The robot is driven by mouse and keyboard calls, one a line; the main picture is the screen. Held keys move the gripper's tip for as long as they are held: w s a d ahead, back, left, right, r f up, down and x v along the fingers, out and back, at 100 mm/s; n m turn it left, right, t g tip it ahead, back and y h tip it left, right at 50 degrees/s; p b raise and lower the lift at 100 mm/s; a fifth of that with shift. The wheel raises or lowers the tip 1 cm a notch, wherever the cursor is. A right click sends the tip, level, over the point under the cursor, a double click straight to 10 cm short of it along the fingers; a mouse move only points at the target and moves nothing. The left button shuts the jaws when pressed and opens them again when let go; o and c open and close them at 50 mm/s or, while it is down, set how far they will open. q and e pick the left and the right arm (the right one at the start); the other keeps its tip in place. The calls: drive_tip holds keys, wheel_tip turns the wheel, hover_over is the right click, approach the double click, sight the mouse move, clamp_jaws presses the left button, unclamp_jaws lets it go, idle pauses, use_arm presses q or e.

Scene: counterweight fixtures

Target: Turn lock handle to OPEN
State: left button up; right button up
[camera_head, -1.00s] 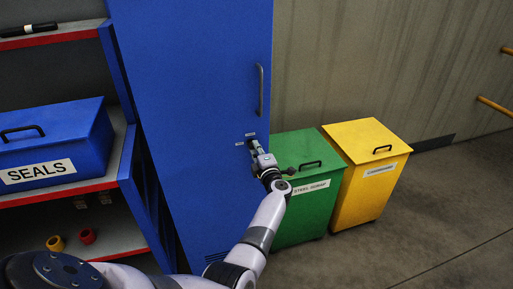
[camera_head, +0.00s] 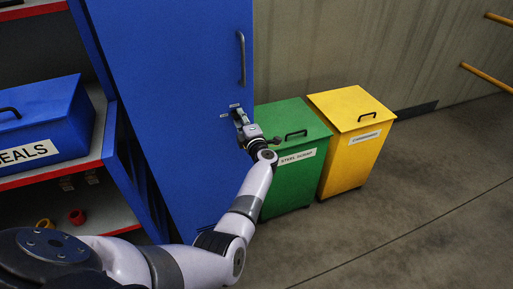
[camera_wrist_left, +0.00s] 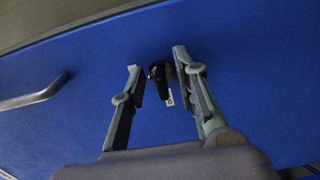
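The black lock handle (camera_wrist_left: 158,72) sits on the blue cabinet door (camera_head: 175,90). In the left wrist view it is between the two fingers of my left gripper (camera_wrist_left: 156,62), nearer the right-hand finger. The fingers are apart, with a visible gap at the left-hand finger; contact on the right-hand side cannot be told. Small white labels (camera_wrist_left: 170,100) are beside the handle, too small to read. In the head view my left gripper (camera_head: 238,115) is at the door and hides most of the lock. My right gripper is not in view.
A grey pull handle (camera_head: 242,58) is above the lock. A green bin (camera_head: 290,185) and a yellow bin (camera_head: 345,170) stand right of the cabinet, close to my left arm. A shelf with a blue SEALS box (camera_head: 40,120) is at left. The floor at right is clear.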

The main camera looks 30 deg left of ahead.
use_arm(q)
drive_tip(key=n+b, duration=0.4)
drive_tip(key=n, duration=0.1)
drive_tip(key=n+b, duration=0.4)
drive_tip(key=n, duration=0.1)
drive_tip(key=n+b, duration=0.4)
drive_tip(key=n, duration=0.2)
drive_tip(key=shift+s+a+r+b, duration=0.3)
drive_tip(key=shift+a+b, duration=0.05)
drive_tip(key=shift+b, duration=0.05)
drive_tip(key=shift+s+r+n+b, duration=0.1)
drive_tip(key=shift+r+n+b, duration=0.05)
drive_tip(key=shift+n+b, duration=0.7)
drive_tip(key=b+v, duration=0.2)
drive_tip(key=v, duration=1.6)
drive_tip(key=d+f+m+t+h+p, duration=0.1)
drive_tip(key=d+f+m+t+h, duration=0.1)
drive_tip(key=f+m, duration=0.7)
drive_tip(key=d+f+m+t+h+p, duration=0.1)
drive_tip(key=d+f+m+h, duration=0.3)
drive_tip(key=f+m, duration=0.6)
drive_tip(key=d+f+m+t+h+p, duration=0.2)
drive_tip(key=d+f+m+h, duration=0.2)
drive_tip(key=f+m, duration=0.6)
drive_tip(key=shift+s+m+t+h, duration=0.25)
drive_tip(key=shift+m+h, duration=0.2)
drive_tip(key=shift+h, duration=0.35)
drive_tip(key=shift+d+f, duration=0.15)
